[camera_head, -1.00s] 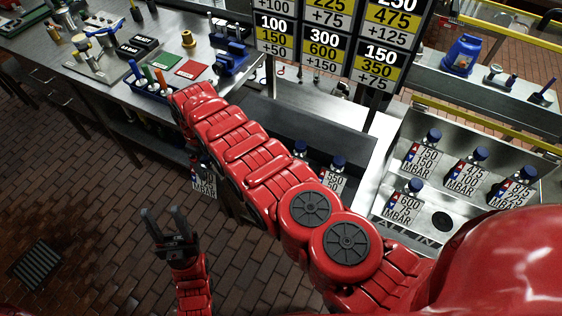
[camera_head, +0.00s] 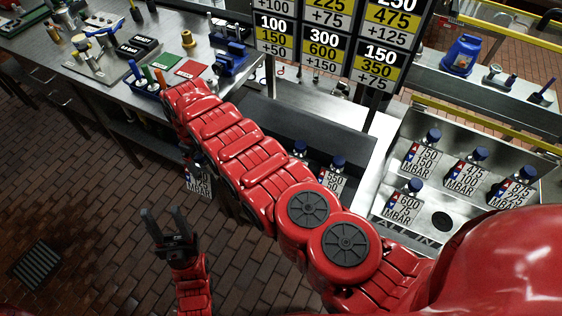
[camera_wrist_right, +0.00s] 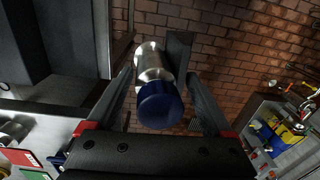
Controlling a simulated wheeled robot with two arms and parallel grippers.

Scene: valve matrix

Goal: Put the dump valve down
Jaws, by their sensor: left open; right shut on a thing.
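The dump valve (camera_wrist_right: 152,68), a silver cylinder with a blue cap (camera_wrist_right: 160,104), is between the fingers of my right gripper (camera_wrist_right: 158,80), which is shut on it. In the head view its white MBAR tag (camera_head: 199,182) hangs in the air above the brick floor, in front of the bench. The right gripper itself is mostly hidden there behind my red arm. The tag is partly covered, so its full reading cannot be made out. My left gripper (camera_head: 164,222) is open and empty, low over the floor at the lower left.
A steel tray (camera_head: 390,190) at right holds several blue-capped, tagged valves and has a dark round hole (camera_head: 442,222). Two more blue-capped valves (camera_head: 339,163) stand beyond my right arm. The bench (camera_head: 60,85) carries green (camera_head: 157,57) and red mats and tools. A number board (camera_head: 325,45) stands behind.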

